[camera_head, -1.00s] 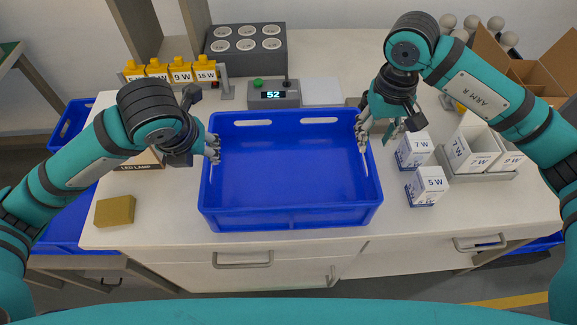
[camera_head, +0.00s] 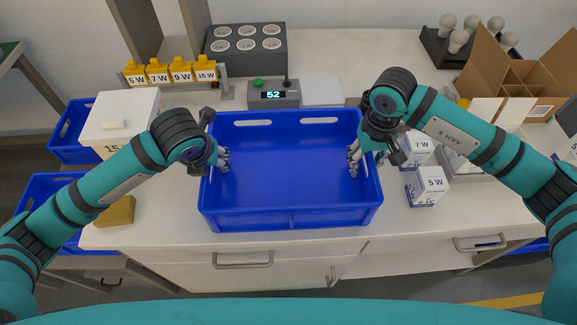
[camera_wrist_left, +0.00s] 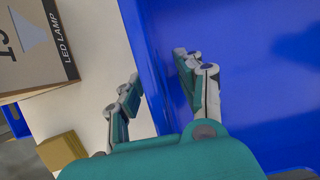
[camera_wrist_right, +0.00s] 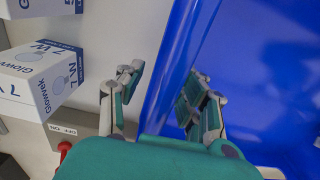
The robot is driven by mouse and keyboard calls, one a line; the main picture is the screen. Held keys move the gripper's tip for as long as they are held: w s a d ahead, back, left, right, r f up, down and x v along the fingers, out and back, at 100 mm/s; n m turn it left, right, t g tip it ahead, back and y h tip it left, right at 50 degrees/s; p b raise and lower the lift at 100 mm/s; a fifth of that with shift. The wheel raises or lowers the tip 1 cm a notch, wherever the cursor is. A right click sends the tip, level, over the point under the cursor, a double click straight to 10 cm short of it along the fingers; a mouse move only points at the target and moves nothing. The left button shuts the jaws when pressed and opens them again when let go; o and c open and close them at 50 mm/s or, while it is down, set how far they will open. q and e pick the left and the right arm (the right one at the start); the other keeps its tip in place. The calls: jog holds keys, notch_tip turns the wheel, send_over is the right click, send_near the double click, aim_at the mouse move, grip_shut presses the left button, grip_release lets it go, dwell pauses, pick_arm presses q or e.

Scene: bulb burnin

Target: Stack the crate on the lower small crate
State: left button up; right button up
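The large blue crate (camera_head: 290,218) sits empty on the white worktop. My left gripper (camera_head: 218,160) is at its left wall; in the left wrist view its open fingers (camera_wrist_left: 158,85) straddle the wall, one outside and one inside. My right gripper (camera_head: 358,160) is at the right wall; in the right wrist view its open fingers (camera_wrist_right: 165,85) straddle that wall with gaps visible. Smaller blue crates stand lower down, left of the worktop: one at the back (camera_head: 68,150) and one nearer (camera_head: 25,205), partly hidden by my left arm. I cannot tell which one the task means.
A LED lamp box (camera_head: 115,118) and a tan block (camera_head: 118,212) are at the left edge. Boxes marked 7 W (camera_head: 418,150) and 5 W (camera_head: 427,186) stand close to the crate's right. A display unit (camera_head: 273,95) is behind it.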

pick_arm(q)
grip_shut()
pick_arm(e)
grip_shut()
pick_arm(q)
jog(key=shift+r, duration=0.1)
pick_arm(e)
jog(key=shift+r, duration=0.1)
